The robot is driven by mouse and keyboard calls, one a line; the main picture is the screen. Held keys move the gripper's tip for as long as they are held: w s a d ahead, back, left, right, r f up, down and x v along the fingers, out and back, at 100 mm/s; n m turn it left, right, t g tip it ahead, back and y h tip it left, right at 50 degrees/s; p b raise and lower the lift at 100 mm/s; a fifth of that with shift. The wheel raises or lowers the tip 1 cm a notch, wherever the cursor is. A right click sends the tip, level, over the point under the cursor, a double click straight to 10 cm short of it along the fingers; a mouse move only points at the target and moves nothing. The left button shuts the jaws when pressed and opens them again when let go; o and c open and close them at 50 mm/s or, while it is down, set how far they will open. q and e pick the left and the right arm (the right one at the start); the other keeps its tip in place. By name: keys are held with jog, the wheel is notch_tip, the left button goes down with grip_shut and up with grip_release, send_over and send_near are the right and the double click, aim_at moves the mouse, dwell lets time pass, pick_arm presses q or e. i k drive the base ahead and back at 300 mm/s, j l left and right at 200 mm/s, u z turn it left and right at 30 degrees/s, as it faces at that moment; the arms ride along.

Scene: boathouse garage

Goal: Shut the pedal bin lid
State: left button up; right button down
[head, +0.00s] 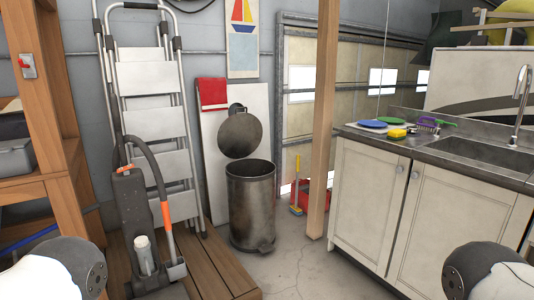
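The pedal bin (251,207) is a dark metal cylinder standing on the concrete floor near the back wall, in the middle of the head view. Its round lid (240,136) is raised and stands upright at the back of the rim, so the bin is open. White and dark parts of my two arms show at the lower left and lower right corners. Neither gripper's fingers are in view, and both arms are well apart from the bin.
A wooden platform with a vacuum cleaner (135,220) and a stepladder (160,120) lies left of the bin. A wooden post (322,120) and a sink cabinet (425,210) stand to the right. Concrete floor before the bin is clear.

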aim_at(239, 135)
jog(key=i+l+z, duration=0.1)
jog(key=i+z, duration=0.2)
jog(key=i, duration=0.4)
jog(key=i+z, duration=0.3)
jog(key=i, duration=0.35)
jog(key=i+j+z, duration=0.3)
jog(key=i, duration=0.4)
jog(key=i+j+u, duration=0.15)
jog(key=i+u, duration=0.3)
jog(key=i, duration=0.15)
jog(key=i+u, duration=0.5)
jog(key=i+l+u, duration=0.45)
jog(key=i, duration=0.2)
jog(key=i+j, duration=0.05)
jog(key=j, duration=0.05)
